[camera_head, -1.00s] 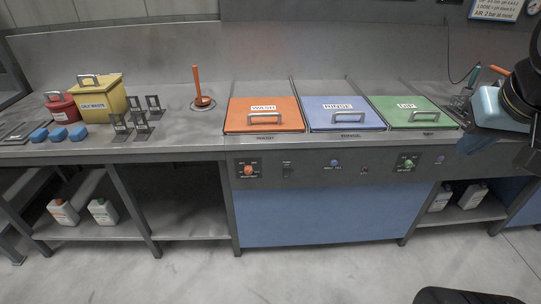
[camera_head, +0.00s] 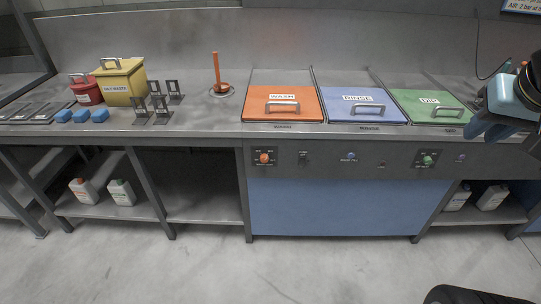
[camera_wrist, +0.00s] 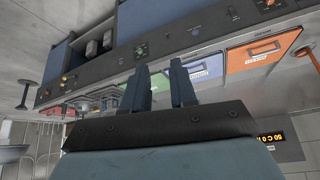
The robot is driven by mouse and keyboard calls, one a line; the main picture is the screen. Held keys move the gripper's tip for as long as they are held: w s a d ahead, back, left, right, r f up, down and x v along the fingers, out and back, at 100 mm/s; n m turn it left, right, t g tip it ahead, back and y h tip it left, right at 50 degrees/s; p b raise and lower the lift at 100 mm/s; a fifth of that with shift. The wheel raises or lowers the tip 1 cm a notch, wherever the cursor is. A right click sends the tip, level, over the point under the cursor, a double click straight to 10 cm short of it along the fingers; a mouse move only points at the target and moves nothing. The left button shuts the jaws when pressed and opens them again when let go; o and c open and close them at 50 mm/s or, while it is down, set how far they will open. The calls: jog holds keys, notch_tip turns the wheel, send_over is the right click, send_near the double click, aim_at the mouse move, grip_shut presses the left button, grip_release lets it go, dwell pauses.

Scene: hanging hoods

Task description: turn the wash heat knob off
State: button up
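The wash heat knob (camera_head: 264,158) is orange and sits in a dark plate on the counter's front panel, below the orange WASH lid (camera_head: 256,107). Its pointer setting is too small to read. The orange lid also shows at the right in the wrist view (camera_wrist: 268,49), which looks tilted and nearly upside down. My gripper (camera_wrist: 158,66) has its two dark blue fingers apart with nothing between them. In the head view, part of my light blue and black arm is at the right edge, far right of the knob, beyond the green DIP lid (camera_head: 432,106).
The blue RINSE lid (camera_head: 345,107) is between the orange and green lids. Right of the wash knob are a small switch (camera_head: 303,158), a blue knob (camera_head: 350,157) and a green knob (camera_head: 428,160). Yellow (camera_head: 117,84) and red bins stand at the left.

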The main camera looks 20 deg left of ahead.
jog(key=o, duration=0.6)
jog(key=shift+m+t+y, duration=0.3)
jog(key=shift+m+t, duration=0.1)
jog(key=shift+t, duration=0.2)
jog(key=w+a, duration=0.1)
jog(key=w, duration=0.2)
jog(key=w+a+f, duration=0.1)
jog(key=w+a, duration=0.1)
jog(key=w, duration=0.1)
jog(key=w+a+f, duration=0.1)
jog(key=w, duration=0.3)
jog(key=shift+a+f, duration=0.15)
jog(key=shift+a, duration=0.2)
jog(key=w+a+f+m+t+y, duration=0.25)
jog(key=w+a+f, duration=0.65)
jog(key=w+a, duration=0.45)
jog(key=w+a+f+m+t+y, duration=0.1)
jog(key=w+a+f+m+y, duration=0.15)
jog(key=a+f, duration=0.5)
jog(key=w+a+f+m+y, duration=0.2)
jog(key=w+a+f, duration=0.1)
jog(key=a+f, duration=0.4)
jog(key=m+t+h, duration=0.2)
jog(key=m+t, duration=0.4)
jog(key=m, duration=1)
send_near(265, 161)
jog(key=x, duration=0.9)
jog(key=shift+c, duration=0.2)
